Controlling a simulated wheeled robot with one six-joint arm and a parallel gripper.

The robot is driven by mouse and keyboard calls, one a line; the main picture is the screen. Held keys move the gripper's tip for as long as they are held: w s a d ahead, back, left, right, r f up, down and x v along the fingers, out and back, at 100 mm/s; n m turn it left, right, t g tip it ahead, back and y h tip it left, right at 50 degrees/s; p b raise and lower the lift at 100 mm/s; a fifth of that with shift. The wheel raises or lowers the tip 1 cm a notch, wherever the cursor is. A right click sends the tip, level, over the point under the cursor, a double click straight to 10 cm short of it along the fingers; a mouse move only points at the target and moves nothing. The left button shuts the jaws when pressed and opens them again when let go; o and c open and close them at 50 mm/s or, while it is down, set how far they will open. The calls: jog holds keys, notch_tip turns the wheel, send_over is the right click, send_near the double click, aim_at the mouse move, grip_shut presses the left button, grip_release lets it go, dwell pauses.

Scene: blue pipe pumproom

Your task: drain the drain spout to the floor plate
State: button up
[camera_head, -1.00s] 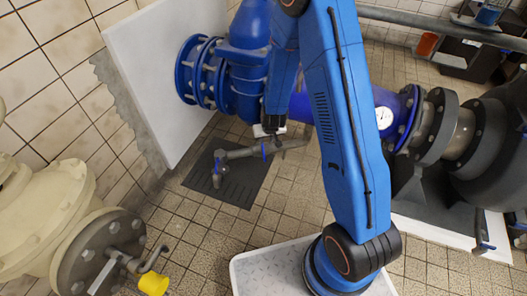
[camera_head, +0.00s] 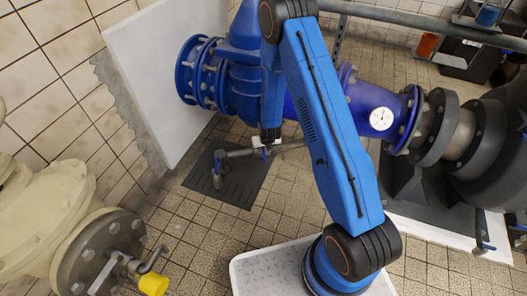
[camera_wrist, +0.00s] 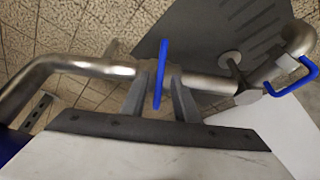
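The drain spout (camera_head: 217,175) is a grey metal pipe with a bent end, over the left part of the dark floor plate (camera_head: 232,192). In the wrist view, the bent end (camera_wrist: 299,38) is at upper right, by a blue loop handle (camera_wrist: 293,77); the floor plate (camera_wrist: 215,25) lies below it. A thin blue lever (camera_wrist: 160,75) stands on the pipe, seen nearly edge-on. My gripper (camera_wrist: 160,97) is open, its two grey fingers on either side of the lever with gaps visible. In the head view, my gripper (camera_head: 267,150) is at the pipe. No water shows.
A large blue pipe with a gauge (camera_head: 382,118) runs behind my arm. A white panel (camera_head: 160,80) stands at left. A cream flanged valve with a yellow-ended handle (camera_head: 153,284) is at lower left. Tiled floor (camera_head: 200,235) is clear in front of the plate.

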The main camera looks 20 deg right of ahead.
aim_at(263, 150)
jog(key=shift+x, duration=1.55)
grip_shut()
